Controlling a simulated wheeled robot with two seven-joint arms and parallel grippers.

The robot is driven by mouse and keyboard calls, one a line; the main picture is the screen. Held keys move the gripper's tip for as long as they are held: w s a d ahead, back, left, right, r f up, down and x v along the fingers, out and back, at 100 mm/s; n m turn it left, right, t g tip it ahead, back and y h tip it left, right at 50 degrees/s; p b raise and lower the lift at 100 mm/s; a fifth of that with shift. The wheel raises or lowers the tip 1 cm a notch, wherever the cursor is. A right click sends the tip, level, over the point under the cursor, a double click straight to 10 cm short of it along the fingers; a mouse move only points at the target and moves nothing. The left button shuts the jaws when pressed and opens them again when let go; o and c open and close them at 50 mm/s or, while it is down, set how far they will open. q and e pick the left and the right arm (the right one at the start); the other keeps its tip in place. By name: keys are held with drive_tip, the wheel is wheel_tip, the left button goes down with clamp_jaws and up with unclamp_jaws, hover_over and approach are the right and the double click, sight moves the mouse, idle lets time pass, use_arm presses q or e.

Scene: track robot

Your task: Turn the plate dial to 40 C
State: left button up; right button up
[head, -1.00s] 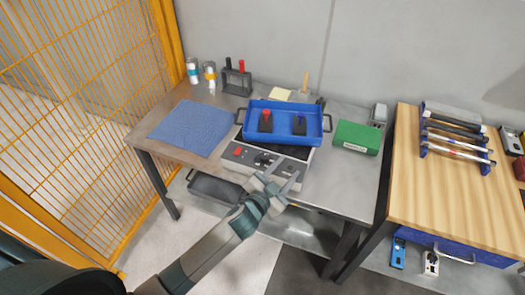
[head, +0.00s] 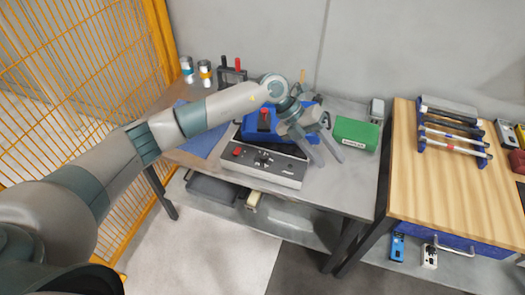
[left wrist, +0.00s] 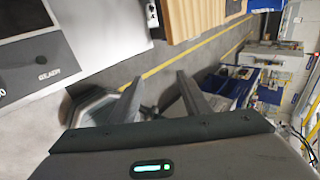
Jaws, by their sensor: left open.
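The hot plate (head: 265,166) stands on the grey bench, with a red button and a dark dial (head: 263,158) on its front panel. The dial's setting is too small to read. My left gripper (head: 330,163) is open and empty, just right of the plate's front panel and apart from the dial. In the left wrist view the open fingers (left wrist: 158,90) point past the bench edge, and a corner of the plate (left wrist: 45,65) shows at left. My right gripper is not in view.
A green box (head: 356,133) lies right of the plate. A blue mat (head: 203,140) and cans (head: 205,72) are at the left and back left. A wooden-topped table (head: 440,185) stands at right. An orange mesh fence (head: 75,100) borders the left.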

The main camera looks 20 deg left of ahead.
use_arm(q)
drive_tip(key=w+a+y, duration=0.4)
drive_tip(key=a+y, duration=0.1)
drive_tip(key=a, duration=0.5)
wheel_tip(320, 180, up, 3)
drive_tip(key=n+t+y, duration=0.1)
drive_tip(key=y, duration=0.3)
hover_over(264, 156)
drive_tip(key=shift+a+r, duration=0.1)
wheel_tip(264, 156, down, 16)
drive_tip(key=p, duration=0.6)
drive_tip(key=shift+s+r, duration=0.1)
drive_tip(key=shift+f+p, duration=0.3)
drive_tip(key=shift+f, duration=0.55)
